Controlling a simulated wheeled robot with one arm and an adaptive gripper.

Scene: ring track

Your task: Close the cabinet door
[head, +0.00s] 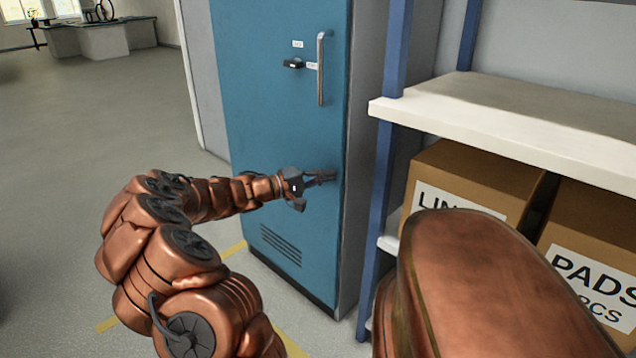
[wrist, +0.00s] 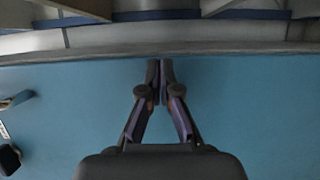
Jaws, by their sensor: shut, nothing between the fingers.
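The blue cabinet door (head: 262,120) stands upright and looks flush with the cabinet body. It has a vertical metal handle (head: 321,70) and a dark latch (head: 293,64) on its upper part. My gripper (head: 331,175) is shut and empty at the door's right edge, below the handle. In the wrist view, my fingertips (wrist: 160,65) meet in front of the blue door (wrist: 250,110), close to its edge. I cannot tell whether they touch it. The handle (wrist: 17,100) shows at the left of the wrist view.
A shelf unit (head: 500,110) with blue posts stands right of the cabinet. It holds cardboard boxes (head: 475,185), partly hidden by my body. Open grey floor (head: 80,130) lies to the left, with a counter (head: 105,38) far back. Yellow lines mark the floor by the cabinet.

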